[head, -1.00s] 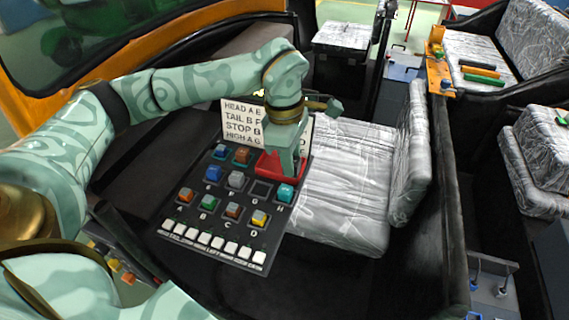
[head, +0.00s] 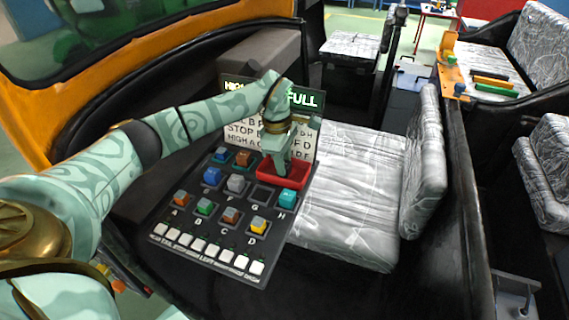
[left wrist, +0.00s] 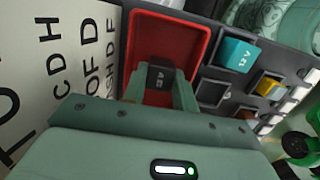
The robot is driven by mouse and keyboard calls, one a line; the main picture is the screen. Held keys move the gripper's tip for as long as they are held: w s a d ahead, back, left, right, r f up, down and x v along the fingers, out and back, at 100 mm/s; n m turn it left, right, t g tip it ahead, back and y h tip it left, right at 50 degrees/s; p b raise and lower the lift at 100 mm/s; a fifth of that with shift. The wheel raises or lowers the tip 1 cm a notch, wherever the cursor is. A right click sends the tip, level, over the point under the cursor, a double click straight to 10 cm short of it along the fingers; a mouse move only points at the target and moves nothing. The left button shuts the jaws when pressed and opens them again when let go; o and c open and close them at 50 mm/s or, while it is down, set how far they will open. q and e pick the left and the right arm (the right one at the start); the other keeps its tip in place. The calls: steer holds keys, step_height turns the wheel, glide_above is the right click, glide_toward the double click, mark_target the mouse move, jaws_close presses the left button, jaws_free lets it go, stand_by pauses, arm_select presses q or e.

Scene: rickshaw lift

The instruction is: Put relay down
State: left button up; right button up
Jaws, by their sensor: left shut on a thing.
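My left gripper (head: 282,172) points down at the red tray (head: 297,178), at the back right of the black relay panel (head: 165,213). In the left wrist view, my left gripper (left wrist: 160,92) is shut on a dark relay (left wrist: 160,74) with pale lettering. The relay is over or inside the red tray (left wrist: 190,38); I cannot tell whether it touches the bottom. In the head view the relay is hidden by the fingers. My right gripper is not in view.
Several coloured relays sit in the panel, including a teal one (head: 287,197) beside the tray and a yellow one (head: 258,226). White switches (head: 211,248) line its front. A lettered card (head: 240,133) stands behind it. A silver seat (head: 350,200) is to the right.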

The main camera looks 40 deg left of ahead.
arm_select(q)
steer(key=shift+f, duration=0.15)
steer(key=o, duration=0.7)
steer(key=r+p, duration=0.1)
steer(key=r, duration=0.3)
steer(key=a+r+p, duration=0.1)
steer(key=r, duration=0.3)
steer(key=r+p, duration=0.1)
steer(key=r, duration=0.3)
steer(key=shift+s+a+r+p, duration=0.15)
steer(key=shift+a+p, duration=0.05)
steer(key=shift+p, duration=0.1)
